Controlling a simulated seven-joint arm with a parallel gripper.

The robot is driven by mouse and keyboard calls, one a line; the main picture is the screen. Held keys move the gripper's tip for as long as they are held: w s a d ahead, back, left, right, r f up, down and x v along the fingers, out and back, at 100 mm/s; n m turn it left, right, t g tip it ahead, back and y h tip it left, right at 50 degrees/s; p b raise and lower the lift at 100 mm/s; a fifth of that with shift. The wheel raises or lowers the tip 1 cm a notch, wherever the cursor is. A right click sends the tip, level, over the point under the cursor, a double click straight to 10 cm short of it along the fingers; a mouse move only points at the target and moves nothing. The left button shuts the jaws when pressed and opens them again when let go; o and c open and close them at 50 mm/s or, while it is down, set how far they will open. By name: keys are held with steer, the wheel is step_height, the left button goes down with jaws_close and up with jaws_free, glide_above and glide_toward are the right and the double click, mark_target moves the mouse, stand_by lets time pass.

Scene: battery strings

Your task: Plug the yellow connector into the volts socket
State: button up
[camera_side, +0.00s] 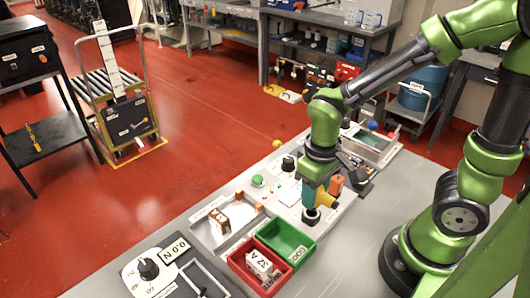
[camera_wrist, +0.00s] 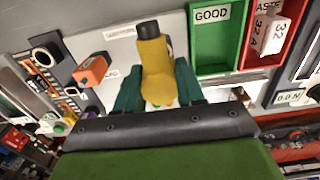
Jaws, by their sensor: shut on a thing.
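The yellow connector (camera_wrist: 155,72) is held between the two teal fingers of my gripper (camera_wrist: 158,88) in the wrist view. Its dark end points away from my gripper. In the side view my gripper (camera_side: 313,197) hangs over the grey-white panel, and part of the yellow connector (camera_side: 326,202) shows beside the fingers. A round black piece (camera_side: 311,215) is just below, at the panel. I cannot tell whether the connector touches it or sits in it. I cannot read a volts label, and the socket's opening is hidden.
An orange block (camera_side: 336,183) stands just right of my gripper, also in the wrist view (camera_wrist: 91,70). A green GOOD bin (camera_side: 305,237) and a red bin (camera_side: 240,264) with a white 32 A part are at front left. A black dial (camera_side: 148,268) is farther left.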

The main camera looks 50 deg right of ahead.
steer(key=shift+f, duration=1.8)
steer(key=o, duration=1.2)
steer(key=shift+o, duration=0.2)
steer(key=shift+r, duration=0.1)
step_height(320, 180, up, 17)
